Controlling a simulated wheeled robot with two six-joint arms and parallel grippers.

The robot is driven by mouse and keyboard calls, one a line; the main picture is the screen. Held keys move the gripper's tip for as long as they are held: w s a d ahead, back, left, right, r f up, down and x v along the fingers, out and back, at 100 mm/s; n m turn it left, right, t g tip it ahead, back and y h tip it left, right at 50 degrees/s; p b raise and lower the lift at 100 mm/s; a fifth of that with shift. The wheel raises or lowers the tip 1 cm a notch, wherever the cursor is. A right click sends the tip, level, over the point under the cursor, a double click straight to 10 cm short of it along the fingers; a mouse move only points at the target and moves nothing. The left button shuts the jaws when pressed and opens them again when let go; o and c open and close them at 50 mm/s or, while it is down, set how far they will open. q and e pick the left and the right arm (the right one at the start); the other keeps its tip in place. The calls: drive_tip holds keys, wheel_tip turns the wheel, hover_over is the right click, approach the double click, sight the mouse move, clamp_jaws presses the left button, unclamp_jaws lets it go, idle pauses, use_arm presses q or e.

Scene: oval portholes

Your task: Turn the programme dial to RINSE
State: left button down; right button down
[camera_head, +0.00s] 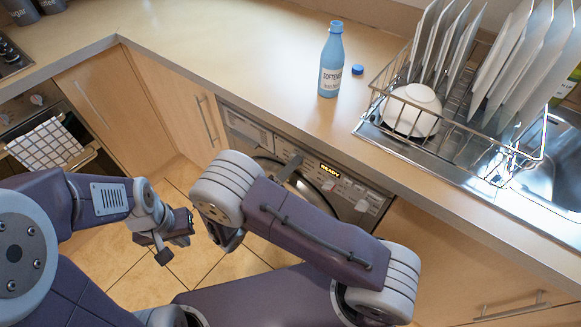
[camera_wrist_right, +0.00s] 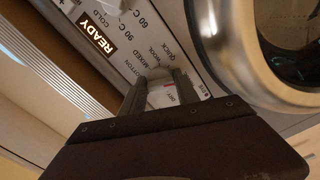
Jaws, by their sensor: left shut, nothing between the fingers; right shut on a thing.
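The washing machine's control panel (camera_head: 335,180) is under the counter, with a lit READY display (camera_wrist_right: 97,36). My right gripper (camera_wrist_right: 160,84) is shut on the dial, one finger on each side. Around it are printed labels, including COTTON, MIXED, WOOL and QUICK; I cannot read a RINSE label. In the head view my right gripper (camera_head: 288,168) is at the panel, largely behind my arm, and the dial is hidden. My left gripper (camera_head: 164,252) is shut and empty, above the floor.
The round door (camera_wrist_right: 245,55) is close beside the dial. On the counter (camera_head: 230,60) stand a blue softener bottle (camera_head: 331,65), its cap (camera_head: 357,70) and a dish rack (camera_head: 455,135) with plates and a bowl. An oven with a checked towel (camera_head: 45,145) is at left.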

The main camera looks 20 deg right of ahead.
drive_tip(key=c, duration=0.9)
unclamp_jaws()
drive_tip(key=v, duration=0.7)
drive_tip(key=shift+s+a, duration=0.15)
drive_tip(key=shift+a, duration=0.1)
